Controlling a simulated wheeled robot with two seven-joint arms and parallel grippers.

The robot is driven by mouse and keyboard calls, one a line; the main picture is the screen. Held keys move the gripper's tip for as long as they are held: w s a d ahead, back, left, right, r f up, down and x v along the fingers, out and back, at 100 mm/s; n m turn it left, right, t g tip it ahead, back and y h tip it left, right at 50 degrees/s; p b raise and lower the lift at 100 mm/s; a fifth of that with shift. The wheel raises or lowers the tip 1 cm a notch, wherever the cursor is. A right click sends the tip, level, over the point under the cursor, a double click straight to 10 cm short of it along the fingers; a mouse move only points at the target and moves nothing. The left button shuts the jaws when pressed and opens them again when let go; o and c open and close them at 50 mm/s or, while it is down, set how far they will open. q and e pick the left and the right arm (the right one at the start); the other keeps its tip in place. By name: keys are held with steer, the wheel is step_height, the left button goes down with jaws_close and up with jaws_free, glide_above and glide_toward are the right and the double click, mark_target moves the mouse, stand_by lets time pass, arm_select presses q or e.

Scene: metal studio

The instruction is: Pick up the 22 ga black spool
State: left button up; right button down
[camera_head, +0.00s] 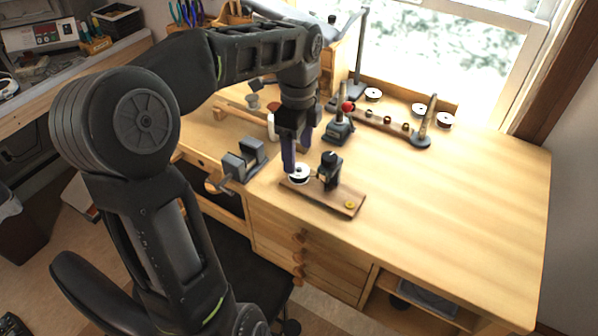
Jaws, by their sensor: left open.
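A small spool (299,174) with a white top and dark centre sits at the left end of a wooden board (325,197) near the bench's front edge. Its label is too small to read. My left gripper (297,158) is open and points down just above and behind this spool; I cannot tell whether a finger touches it. Other similar spools lie at the back of the bench: one spool (373,94) by the window, another spool (419,109) and a third spool (445,120) farther right. My right gripper is not in view.
A small black device (329,170) stands on the board right beside the near spool. A grey vise (244,160) is at the left. A red-knobbed tool (340,126) and a wooden rack (385,124) stand behind. The bench's right side (470,180) is clear.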

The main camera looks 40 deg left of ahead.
mark_target(299, 167)
arm_select(q)
steer(key=shift+f, duration=0.1)
step_height(299, 167, down, 5)
steer(key=shift+d+p, duration=0.1)
steer(key=shift+p, duration=0.55)
steer(key=shift+c, duration=0.6)
jaws_close()
stand_by(0.3)
step_height(299, 167, up, 10)
steer(key=b, duration=0.1)
stand_by(0.4)
stand_by(0.4)
